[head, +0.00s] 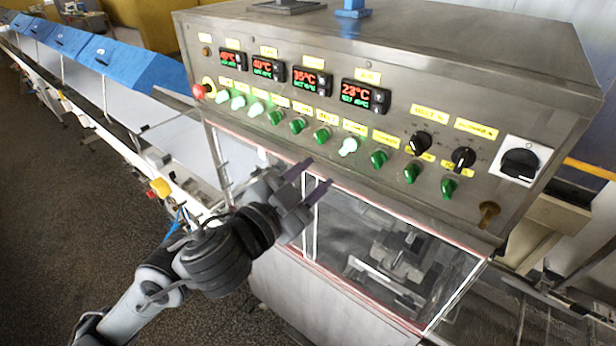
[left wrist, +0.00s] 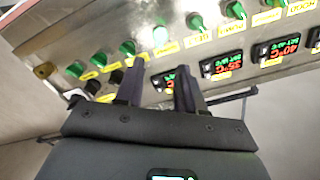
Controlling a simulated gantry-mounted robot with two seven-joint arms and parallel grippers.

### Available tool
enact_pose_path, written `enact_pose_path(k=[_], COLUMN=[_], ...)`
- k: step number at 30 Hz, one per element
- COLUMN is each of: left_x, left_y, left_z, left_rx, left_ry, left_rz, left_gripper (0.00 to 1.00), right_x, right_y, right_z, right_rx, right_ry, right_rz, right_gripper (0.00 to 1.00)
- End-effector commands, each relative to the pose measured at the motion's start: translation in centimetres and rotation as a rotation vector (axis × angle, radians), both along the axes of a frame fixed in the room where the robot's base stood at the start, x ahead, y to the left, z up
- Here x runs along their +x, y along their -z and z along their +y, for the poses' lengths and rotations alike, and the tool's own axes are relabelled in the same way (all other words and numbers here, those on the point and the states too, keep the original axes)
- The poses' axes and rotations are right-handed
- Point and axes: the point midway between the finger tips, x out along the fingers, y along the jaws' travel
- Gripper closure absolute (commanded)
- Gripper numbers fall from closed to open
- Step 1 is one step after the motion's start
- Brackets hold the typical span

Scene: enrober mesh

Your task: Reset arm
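My left gripper (head: 318,177) is open and empty in front of the steel control panel (head: 385,127), just below its row of green knobs. The two fingers are apart with nothing between them. In the left wrist view the gripper (left wrist: 160,72) points at the panel, with green knobs and yellow labels beyond its fingertips. Several temperature displays (head: 362,96) and a lit green knob (head: 348,146) show on the panel. I cannot tell whether the fingertips touch the panel. My right gripper is not in view.
A clear-windowed enclosure (head: 390,262) sits under the panel. A red emergency button (head: 198,92) is at the panel's left end, and a black rotary switch (head: 519,163) at its right. A conveyor line with blue covers (head: 125,62) runs to the back left. Dark floor (head: 60,190) lies open at left.

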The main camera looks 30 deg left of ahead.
Motion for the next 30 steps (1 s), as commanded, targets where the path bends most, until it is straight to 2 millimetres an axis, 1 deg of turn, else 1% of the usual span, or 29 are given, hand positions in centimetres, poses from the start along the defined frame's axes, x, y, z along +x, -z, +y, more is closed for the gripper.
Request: enact_pose_path(k=[4, 16, 20, 23, 26, 27, 29, 30], left_x=[-0.6, -0.6, -0.6, -0.7, -1.3, -1.7, -2.6, -3.4], left_y=[0.0, 0.0, 0.8, 2.9, 6.3, 8.0, 10.6, 12.5], left_z=[0.1, 0.1, 0.1, -0.2, -0.8, -1.1, -1.6, -1.8], left_rx=[0.000, 0.000, -0.001, -0.012, -0.048, -0.070, -0.114, -0.150], left_ry=[-0.001, 0.000, 0.000, 0.005, 0.015, 0.018, 0.020, 0.014], left_rz=[0.001, 0.000, 0.021, 0.076, 0.168, 0.215, 0.292, 0.348], left_gripper=[0.62, 0.62, 0.62, 0.62, 0.62, 0.62, 0.62, 0.62], right_x=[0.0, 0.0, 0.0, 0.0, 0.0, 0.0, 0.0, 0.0], right_y=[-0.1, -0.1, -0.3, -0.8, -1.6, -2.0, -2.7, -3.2], right_z=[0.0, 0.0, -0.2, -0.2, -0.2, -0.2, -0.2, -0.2], right_rx=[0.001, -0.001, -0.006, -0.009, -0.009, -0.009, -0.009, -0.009], right_ry=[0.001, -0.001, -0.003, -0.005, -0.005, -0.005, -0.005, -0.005], right_rz=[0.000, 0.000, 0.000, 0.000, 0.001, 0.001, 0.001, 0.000], right_gripper=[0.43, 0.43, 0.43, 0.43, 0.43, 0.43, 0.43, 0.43])
